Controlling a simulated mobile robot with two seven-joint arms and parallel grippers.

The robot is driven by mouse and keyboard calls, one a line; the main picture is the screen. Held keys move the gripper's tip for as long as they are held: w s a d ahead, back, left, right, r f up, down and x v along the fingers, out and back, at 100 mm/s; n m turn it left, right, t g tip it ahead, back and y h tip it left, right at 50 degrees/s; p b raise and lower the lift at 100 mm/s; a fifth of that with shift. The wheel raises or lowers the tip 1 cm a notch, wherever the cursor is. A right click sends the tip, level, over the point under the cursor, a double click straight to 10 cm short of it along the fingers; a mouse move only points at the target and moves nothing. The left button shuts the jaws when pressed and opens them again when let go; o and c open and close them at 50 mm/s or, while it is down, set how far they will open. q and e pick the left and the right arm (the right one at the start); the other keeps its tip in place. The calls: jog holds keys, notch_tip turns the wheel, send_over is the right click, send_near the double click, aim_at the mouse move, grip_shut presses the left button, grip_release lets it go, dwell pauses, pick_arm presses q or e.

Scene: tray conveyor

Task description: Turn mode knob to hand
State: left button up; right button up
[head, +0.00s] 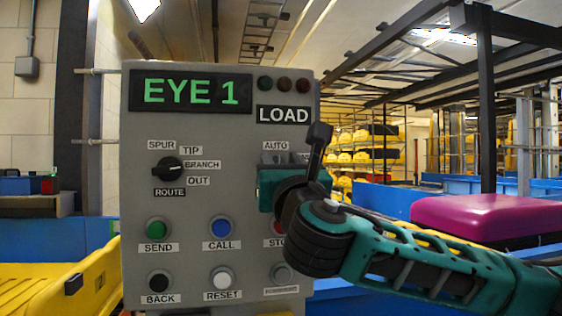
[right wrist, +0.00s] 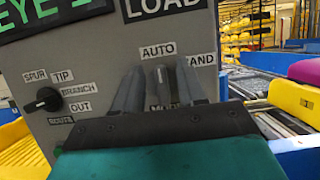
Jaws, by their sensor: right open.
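The grey control panel (head: 135,125) stands upright in front of me. In the right wrist view the mode knob (right wrist: 163,88) sits below the AUTO label (right wrist: 158,51), its pale mark pointing up toward AUTO. The HAND label (right wrist: 201,60) is at its upper right, partly covered by a finger. The MODE label below is partly hidden. My right gripper (right wrist: 160,80) is open, one finger on each side of the knob; I cannot tell whether they touch it. In the head view the right gripper (head: 288,178) hides the knob. My left gripper is not in view.
The route knob (head: 168,169) is left of the gripper on the panel. Several push buttons, among them green SEND (head: 156,229) and blue CALL (head: 221,227), sit below.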

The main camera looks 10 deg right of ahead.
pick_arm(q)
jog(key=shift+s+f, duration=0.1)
pick_arm(e)
jog(key=shift+c, duration=0.2)
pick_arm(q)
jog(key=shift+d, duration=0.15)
pick_arm(e)
grip_shut()
